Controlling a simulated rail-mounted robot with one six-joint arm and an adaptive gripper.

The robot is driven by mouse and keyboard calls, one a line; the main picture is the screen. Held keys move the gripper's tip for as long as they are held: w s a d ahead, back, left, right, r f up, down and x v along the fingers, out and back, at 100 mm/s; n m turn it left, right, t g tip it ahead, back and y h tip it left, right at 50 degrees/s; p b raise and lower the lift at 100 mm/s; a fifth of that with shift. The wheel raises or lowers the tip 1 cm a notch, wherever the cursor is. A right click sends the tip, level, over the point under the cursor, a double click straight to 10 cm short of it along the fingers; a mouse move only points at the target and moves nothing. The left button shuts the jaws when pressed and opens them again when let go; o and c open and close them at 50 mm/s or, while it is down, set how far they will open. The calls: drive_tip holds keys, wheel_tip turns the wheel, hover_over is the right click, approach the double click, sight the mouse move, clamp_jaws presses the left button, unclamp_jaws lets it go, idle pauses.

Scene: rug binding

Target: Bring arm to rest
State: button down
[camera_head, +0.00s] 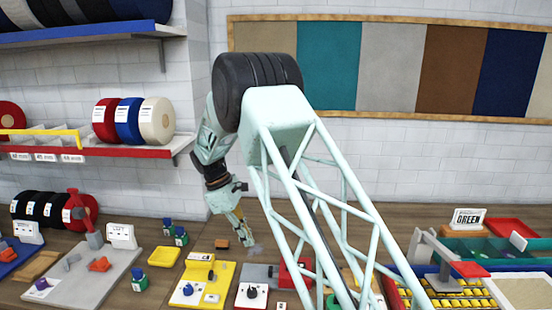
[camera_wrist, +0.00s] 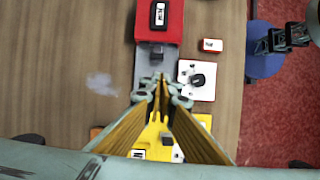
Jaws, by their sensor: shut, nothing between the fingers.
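My gripper (camera_head: 240,238) hangs from the pale green arm over the wooden workbench (camera_head: 130,222), left of the large lattice link. In the wrist view its two yellow-faced fingers (camera_wrist: 160,85) come together at their tips. It is shut and holds nothing. In that view the tips appear over the grey part of a bench device with a red end (camera_wrist: 160,22). The gap between the fingertips and the bench is hard to judge. The lattice link hides part of the bench in the head view.
A yellow device (camera_head: 200,280), a white dial unit (camera_head: 250,294) and an orange-brown block (camera_head: 222,243) lie near my gripper. A grey board (camera_head: 110,270) is further left, a yellow-compartment tray (camera_head: 455,297) right. Shelves with rolls (camera_head: 130,120) line the left wall.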

drive_tip(key=s+d+r+m+y+b, duration=0.1)
drive_tip(key=s+d+r+m+b, duration=0.15)
drive_tip(key=s+d+r, duration=0.7)
drive_tip(key=s+d+r+m+y+b, duration=0.1)
drive_tip(key=s+d+r+m, duration=0.5)
drive_tip(key=r, duration=0.6)
drive_tip(key=s+d+r+m+t+y+b, duration=0.1)
drive_tip(key=s+d+r, duration=0.2)
drive_tip(key=s+d, duration=0.3)
drive_tip(key=s+d+r+m+t+b, duration=0.1)
drive_tip(key=s+d+r, duration=0.25)
drive_tip(key=s, duration=0.45)
drive_tip(key=s+d+f+m+b, duration=0.1)
drive_tip(key=s+d+f+m, duration=0.1)
drive_tip(key=s, duration=0.7)
drive_tip(key=s+d+f+m+t+b, duration=0.1)
drive_tip(key=s+d+m, duration=0.1)
drive_tip(key=s, duration=0.7)
drive_tip(key=s+d+f+m+t+y+b, duration=0.1)
drive_tip(key=s+d+f+m, duration=0.1)
drive_tip(key=s, duration=0.7)
drive_tip(key=shift+d+f, duration=0.3)
drive_tip(key=shift+d, duration=0.1)
